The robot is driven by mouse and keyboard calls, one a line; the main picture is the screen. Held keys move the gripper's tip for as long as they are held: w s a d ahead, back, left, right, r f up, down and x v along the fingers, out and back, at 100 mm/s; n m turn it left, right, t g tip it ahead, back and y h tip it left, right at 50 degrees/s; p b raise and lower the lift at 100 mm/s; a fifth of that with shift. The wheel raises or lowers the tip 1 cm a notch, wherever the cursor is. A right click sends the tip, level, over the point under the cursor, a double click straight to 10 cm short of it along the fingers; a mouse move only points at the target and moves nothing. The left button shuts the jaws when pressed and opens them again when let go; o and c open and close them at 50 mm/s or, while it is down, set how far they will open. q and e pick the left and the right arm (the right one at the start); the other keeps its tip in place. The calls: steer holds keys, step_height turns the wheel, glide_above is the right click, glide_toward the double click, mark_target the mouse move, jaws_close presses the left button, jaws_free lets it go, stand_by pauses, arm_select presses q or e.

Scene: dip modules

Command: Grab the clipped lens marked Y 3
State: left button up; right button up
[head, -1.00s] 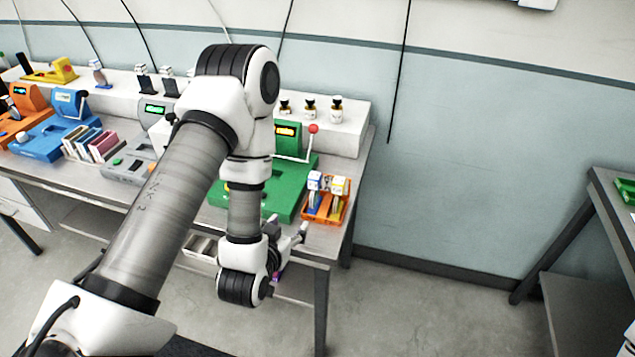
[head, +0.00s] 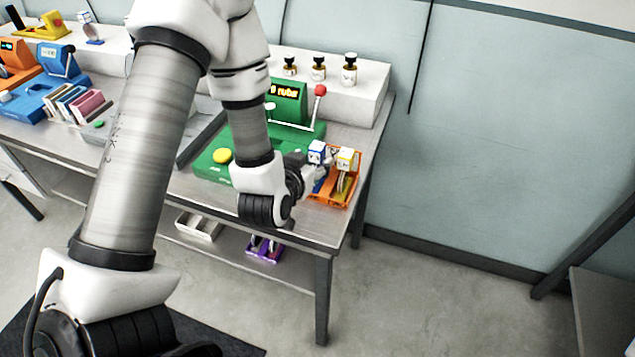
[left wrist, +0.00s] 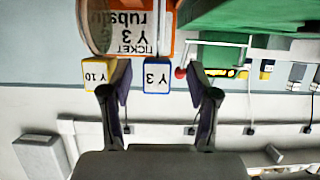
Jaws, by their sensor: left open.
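The clipped lens marked Y 3, with a white face and blue edge, shows in the left wrist view (left wrist: 157,76), upside down. In the head view its blue and white top (head: 317,151) stands in the orange tray (head: 322,201). A yellow-edged lens marked Y 10 (left wrist: 97,75) is beside it, also in the head view (head: 346,159). My left gripper (left wrist: 160,88) is open, and in its wrist view Y 3 appears between the fingers; whether they touch it is unclear. In the head view the gripper (head: 308,175) is beside the tray, partly hidden. My right gripper is not seen.
A ticket reading Y 3 (left wrist: 135,36) shows near the lenses. The green machine (head: 215,160) with a red-knobbed lever (head: 319,90) stands left of the tray. Small bottles (head: 318,68) stand on the shelf behind. The table's right edge is close to the tray.

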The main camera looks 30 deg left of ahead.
arm_select(q)
steer(key=shift+w+p, duration=0.8)
steer(key=shift+p, duration=0.1)
steer(key=shift+x, duration=0.9)
steer(key=shift+w+f, duration=0.1)
steer(key=shift+f, duration=0.15)
jaws_close()
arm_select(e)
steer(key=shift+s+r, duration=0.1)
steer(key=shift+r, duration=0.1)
arm_select(q)
steer(key=shift+r, duration=0.15)
